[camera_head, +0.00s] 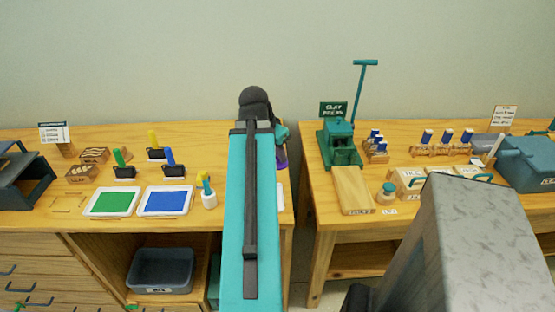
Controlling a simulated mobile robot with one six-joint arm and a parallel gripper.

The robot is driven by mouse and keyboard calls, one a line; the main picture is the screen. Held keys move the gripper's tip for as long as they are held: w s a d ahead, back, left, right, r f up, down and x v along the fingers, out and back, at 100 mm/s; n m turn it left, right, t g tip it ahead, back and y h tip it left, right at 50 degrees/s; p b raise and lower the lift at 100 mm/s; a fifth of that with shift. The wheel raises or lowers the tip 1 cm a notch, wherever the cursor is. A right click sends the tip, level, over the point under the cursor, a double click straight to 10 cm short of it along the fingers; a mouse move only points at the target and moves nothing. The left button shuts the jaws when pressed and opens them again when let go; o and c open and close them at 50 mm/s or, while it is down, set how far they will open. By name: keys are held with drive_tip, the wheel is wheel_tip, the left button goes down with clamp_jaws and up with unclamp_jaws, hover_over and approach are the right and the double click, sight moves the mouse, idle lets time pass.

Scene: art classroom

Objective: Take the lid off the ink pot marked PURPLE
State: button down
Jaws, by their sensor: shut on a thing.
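My teal arm reaches away over the left table and hides much of its right end. Only a small part of my gripper (281,138) shows past the arm's right side. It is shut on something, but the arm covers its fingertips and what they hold. A small purple thing (282,158), partly hidden, shows right below the gripper; it may be the purple ink pot. I cannot read a PURPLE mark or make out its lid.
Green (112,202) and blue (165,201) ink pads lie left of my arm, with several stamps behind and a brush holder (208,197) nearby. A gap separates the right table, which holds a green clay press (340,143), a small jar (387,193) and a teal bin (530,162).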

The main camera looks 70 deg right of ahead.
drive_tip(key=shift+s+a+f+b, duration=0.2)
drive_tip(key=shift+a+b, duration=0.1)
drive_tip(key=shift+b, duration=0.95)
drive_tip(key=shift+s+a+b, duration=0.15)
drive_tip(key=shift+a+b, duration=0.2)
drive_tip(key=shift+b, duration=0.85)
drive_tip(key=shift+s+a+r+b, duration=0.2)
drive_tip(key=shift+s+a+b, duration=0.2)
drive_tip(key=shift+a+b, duration=0.2)
drive_tip(key=shift+s+a+r+b, duration=0.15)
drive_tip(key=shift+s+a+b, duration=0.2)
drive_tip(key=shift+a+b, duration=0.25)
drive_tip(key=shift+s, duration=0.1)
